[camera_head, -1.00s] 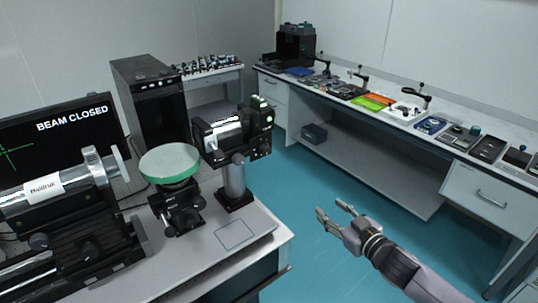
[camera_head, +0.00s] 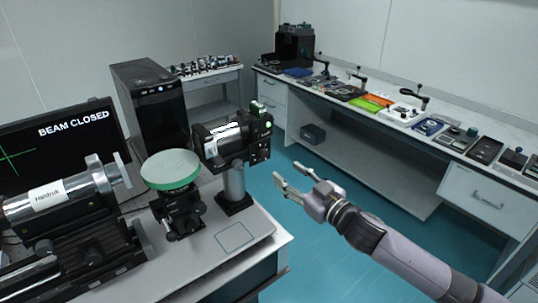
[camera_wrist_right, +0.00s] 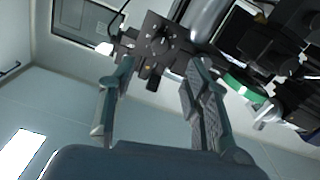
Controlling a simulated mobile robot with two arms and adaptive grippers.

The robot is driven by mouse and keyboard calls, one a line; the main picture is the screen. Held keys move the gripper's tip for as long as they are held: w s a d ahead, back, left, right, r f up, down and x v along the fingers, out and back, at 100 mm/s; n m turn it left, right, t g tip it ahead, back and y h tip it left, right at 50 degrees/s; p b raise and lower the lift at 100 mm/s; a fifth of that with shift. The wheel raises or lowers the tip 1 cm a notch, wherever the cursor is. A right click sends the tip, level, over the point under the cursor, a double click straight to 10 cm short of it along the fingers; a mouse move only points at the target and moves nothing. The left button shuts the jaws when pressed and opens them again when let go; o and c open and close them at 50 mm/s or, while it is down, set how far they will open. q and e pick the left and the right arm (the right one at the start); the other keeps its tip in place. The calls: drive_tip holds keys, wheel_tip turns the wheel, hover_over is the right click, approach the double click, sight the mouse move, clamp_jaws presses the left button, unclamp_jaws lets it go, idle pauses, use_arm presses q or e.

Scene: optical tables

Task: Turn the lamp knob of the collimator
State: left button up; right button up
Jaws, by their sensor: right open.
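A black cylindrical unit with a white label (camera_head: 222,137) stands on a post at the corner of the near optical table; it appears to be the collimator. A green light shows on its end block. In the right wrist view, a dark square plate carries a round knob (camera_wrist_right: 163,41) with pale marks around it. The knob lies beyond and between the fingertips. My right gripper (camera_head: 285,178) is open and empty, to the right of the unit and apart from it. It also shows in the right wrist view (camera_wrist_right: 160,72). My left gripper is not in view.
A round green-rimmed stage (camera_head: 171,169) and a silver labelled tube (camera_head: 60,193) stand left of the unit. A monitor (camera_head: 55,135) reads "BEAM CLOSED". A long bench (camera_head: 400,140) with several instruments runs along the right. Blue floor is free between the tables.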

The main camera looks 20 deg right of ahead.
sight(266, 156)
drive_tip(key=p+x, duration=0.2)
drive_tip(key=x, duration=0.7)
drive_tip(key=shift+w, duration=0.1)
drive_tip(key=shift+c, duration=0.6)
clamp_jaws()
